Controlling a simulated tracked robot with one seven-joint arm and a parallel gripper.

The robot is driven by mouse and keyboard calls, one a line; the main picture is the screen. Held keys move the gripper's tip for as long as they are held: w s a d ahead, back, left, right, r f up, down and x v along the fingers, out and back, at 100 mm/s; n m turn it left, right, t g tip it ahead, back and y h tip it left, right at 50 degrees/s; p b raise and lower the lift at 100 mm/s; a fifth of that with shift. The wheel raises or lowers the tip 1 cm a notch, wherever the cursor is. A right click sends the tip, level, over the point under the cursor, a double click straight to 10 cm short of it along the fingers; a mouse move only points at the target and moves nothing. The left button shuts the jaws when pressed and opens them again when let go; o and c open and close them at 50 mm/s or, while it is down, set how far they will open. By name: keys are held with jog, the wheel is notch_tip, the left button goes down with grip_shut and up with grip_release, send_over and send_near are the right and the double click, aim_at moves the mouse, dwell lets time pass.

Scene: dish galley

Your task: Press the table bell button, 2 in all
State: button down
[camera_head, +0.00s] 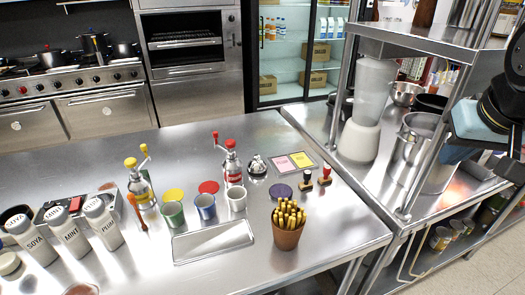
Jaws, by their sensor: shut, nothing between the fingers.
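A small silver table bell (257,165) with a dark base and a button on top stands upright on the steel counter, just right of the red-topped grinder. My gripper (511,170) is at the right edge of the head view, partly cut off by the frame. It is shut and empty, far to the right of the bell and apart from it. The fingertips are hard to make out. Nothing covers the bell.
Near the bell are a red-topped grinder (233,168), a two-colour pad tray (293,163), two stamps (306,181), a white cup (237,200) and a pot of yellow sticks (288,226). A steel shelf (430,38) and blender (364,120) stand between bell and gripper.

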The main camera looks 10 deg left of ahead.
jog(key=w+a+y, duration=0.3)
jog(key=w+a, duration=0.6)
jog(key=w, duration=0.1)
jog(key=m+t+y, duration=0.2)
jog(key=y, duration=0.1)
send_over(259, 157)
notch_tip(259, 157, down, 11)
jog(key=shift+f, duration=0.1)
jog(key=shift+f, duration=0.1)
jog(key=shift+d+f, duration=0.1)
jog(key=shift+f, duration=4.2)
